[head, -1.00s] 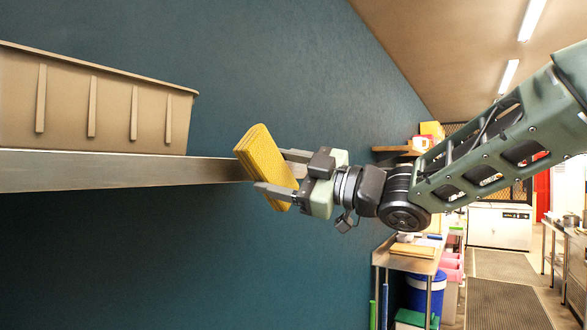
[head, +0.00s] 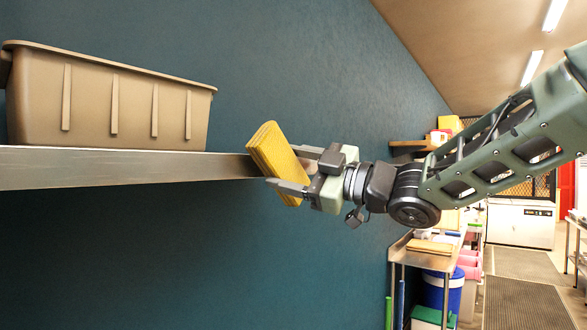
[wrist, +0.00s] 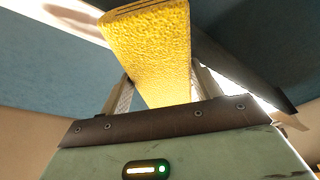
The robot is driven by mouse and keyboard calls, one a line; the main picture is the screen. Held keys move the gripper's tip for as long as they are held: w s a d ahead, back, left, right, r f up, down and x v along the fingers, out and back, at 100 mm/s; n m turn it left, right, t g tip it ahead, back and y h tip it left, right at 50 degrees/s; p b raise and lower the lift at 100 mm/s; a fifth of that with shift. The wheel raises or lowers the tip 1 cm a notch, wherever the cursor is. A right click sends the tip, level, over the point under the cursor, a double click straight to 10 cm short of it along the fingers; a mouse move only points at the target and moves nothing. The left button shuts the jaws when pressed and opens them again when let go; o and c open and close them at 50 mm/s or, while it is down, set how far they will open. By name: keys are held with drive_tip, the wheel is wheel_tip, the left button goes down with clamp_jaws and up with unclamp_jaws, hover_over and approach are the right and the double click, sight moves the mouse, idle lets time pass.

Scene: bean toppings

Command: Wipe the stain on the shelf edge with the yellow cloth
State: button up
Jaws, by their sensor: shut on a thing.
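The yellow cloth (head: 274,160), folded into a thick pad, is held tilted at the right end of the visible shelf edge (head: 120,168). It overlaps the edge in the head view; I cannot tell whether it touches. My gripper (head: 297,170) is shut on the cloth, one finger on each side. In the wrist view the cloth (wrist: 155,45) stands up between the fingers (wrist: 157,92). No stain is clear on the shelf edge in the head view. A brownish patch (wrist: 75,14) shows on a pale strip in the wrist view; I cannot tell whether it is the stain.
A tan ribbed bin (head: 105,100) stands on the shelf at the left. A blue wall (head: 300,60) lies behind. A metal table (head: 430,258) with items and a blue bucket (head: 443,292) stand at the lower right. Space below the shelf looks clear.

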sight(302, 169)
drive_tip(key=shift+w+a, duration=0.5)
drive_tip(key=shift+a, duration=0.1)
idle(0.3)
drive_tip(key=shift+w+d, duration=1.1)
drive_tip(key=shift+w, duration=0.15)
drive_tip(key=shift+w+d+p, duration=0.55)
drive_tip(key=shift+w+d, duration=0.7)
drive_tip(key=shift+w, duration=0.4)
drive_tip(key=shift+w+d+p, duration=0.5)
drive_tip(key=shift+w+d, duration=0.8)
drive_tip(key=shift+w, duration=0.4)
drive_tip(key=shift+w+d+p, duration=0.55)
drive_tip(key=shift+w+d, duration=0.7)
drive_tip(key=shift+w, duration=0.4)
drive_tip(key=shift+s+a+b, duration=0.1)
drive_tip(key=shift+b, duration=0.2)
drive_tip(key=shift+s+a+f+b, duration=0.1)
drive_tip(key=shift+s+a+b, duration=0.5)
drive_tip(key=shift+s+b, duration=0.15)
drive_tip(key=shift+s+a+b, duration=1.2)
drive_tip(key=shift+s+a, duration=0.2)
drive_tip(key=shift+s, duration=0.45)
drive_tip(key=shift+s+a+b, duration=1.15)
drive_tip(key=shift+s+a, duration=0.25)
drive_tip(key=shift+s, duration=0.4)
drive_tip(key=shift+s+a+b, duration=1.2)
drive_tip(key=shift+s+a, duration=0.2)
drive_tip(key=shift+s, duration=0.45)
